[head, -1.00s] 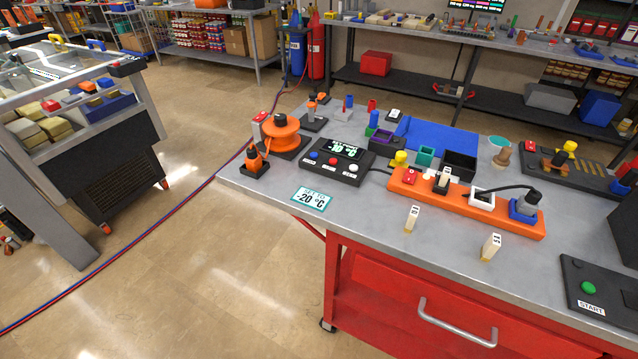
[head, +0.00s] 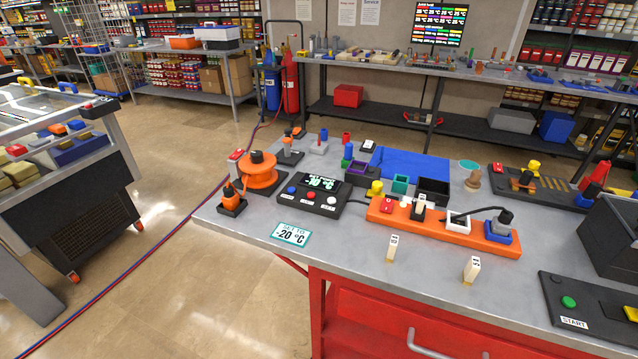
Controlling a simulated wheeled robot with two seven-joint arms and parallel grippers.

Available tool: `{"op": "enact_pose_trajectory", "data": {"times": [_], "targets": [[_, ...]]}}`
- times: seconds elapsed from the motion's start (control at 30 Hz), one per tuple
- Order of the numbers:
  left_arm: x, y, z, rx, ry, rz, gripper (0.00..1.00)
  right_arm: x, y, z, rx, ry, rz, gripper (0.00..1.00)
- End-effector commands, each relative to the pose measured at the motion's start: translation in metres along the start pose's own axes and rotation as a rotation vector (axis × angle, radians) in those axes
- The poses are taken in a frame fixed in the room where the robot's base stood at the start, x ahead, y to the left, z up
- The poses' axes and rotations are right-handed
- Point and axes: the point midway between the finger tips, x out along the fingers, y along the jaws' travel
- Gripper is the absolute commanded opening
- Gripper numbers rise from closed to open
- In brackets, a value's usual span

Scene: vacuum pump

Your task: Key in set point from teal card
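The teal card (head: 291,234) lies flat near the front left edge of the grey workbench (head: 350,262). It reads -20 °C, with a smaller, hard-to-read line above. The black controller box (head: 312,205) sits just behind the card. It has a dark display (head: 322,184) with pale green characters, which are too small to read surely. On its front are a blue button (head: 291,190), a red button (head: 311,195) and a white button (head: 332,200). Neither of my grippers is in view.
An orange power strip (head: 445,228) with plugs and a red switch stands right of the controller. An orange reel (head: 257,172) and a small orange-and-black device (head: 232,197) are to its left. A black START panel (head: 590,305) is at front right. Two cream tags (head: 392,248) (head: 472,268) stand in front.

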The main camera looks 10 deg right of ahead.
Motion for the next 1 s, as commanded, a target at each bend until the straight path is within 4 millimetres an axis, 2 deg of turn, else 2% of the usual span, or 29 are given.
{"op": "enact_pose_trajectory", "data": {"times": [0.07,0.1,0.2,1.0], "targets": [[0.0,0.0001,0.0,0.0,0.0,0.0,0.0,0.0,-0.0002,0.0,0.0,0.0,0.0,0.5],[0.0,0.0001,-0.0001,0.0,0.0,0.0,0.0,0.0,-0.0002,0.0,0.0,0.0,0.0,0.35],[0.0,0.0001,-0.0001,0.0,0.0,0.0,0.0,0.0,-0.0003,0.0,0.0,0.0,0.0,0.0],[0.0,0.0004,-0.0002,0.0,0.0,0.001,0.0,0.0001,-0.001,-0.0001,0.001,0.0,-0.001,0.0]]}}
